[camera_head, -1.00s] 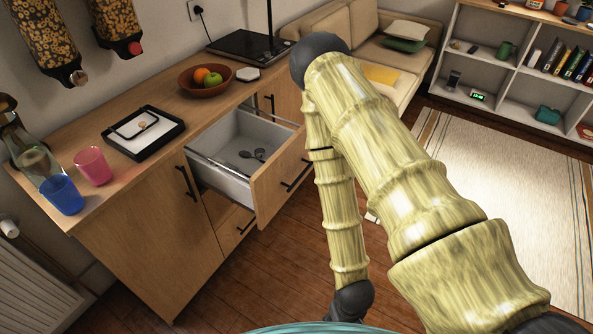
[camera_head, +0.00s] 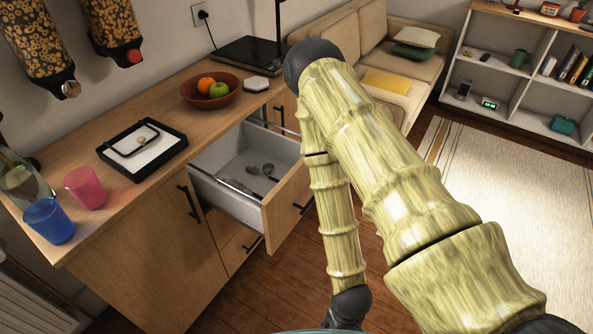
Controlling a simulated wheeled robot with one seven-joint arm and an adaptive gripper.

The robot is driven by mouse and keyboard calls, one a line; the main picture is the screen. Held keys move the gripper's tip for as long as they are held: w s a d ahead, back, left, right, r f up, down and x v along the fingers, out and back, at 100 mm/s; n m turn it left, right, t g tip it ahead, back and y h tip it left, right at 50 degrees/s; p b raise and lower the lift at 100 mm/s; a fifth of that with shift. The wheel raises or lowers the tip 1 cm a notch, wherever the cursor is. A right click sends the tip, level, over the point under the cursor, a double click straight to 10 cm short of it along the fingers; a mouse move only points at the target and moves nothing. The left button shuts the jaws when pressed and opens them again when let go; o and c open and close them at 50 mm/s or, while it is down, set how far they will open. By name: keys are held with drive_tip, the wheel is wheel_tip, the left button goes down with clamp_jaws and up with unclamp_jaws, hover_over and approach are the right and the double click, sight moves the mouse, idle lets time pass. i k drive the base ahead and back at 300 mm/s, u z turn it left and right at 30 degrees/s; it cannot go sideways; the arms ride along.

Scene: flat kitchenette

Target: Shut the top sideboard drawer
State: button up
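The top sideboard drawer (camera_head: 284,211) is pulled open from the wooden sideboard (camera_head: 145,244). Its grey inside shows several utensils (camera_head: 262,172). The dark lower end of the arm is at the bottom of the view.
On the sideboard top stand a fruit bowl (camera_head: 210,91), a black tray (camera_head: 121,163), a pink cup (camera_head: 86,187) and a blue cup (camera_head: 49,221). A lower drawer (camera_head: 240,247) is shut. A sofa (camera_head: 400,75), rug (camera_head: 510,190) and shelf (camera_head: 525,70) lie beyond my arm.

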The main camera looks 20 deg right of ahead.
sight(284, 203)
drive_tip(key=z, duration=0.05)
drive_tip(key=i, duration=0.7)
drive_tip(key=z, duration=0.95)
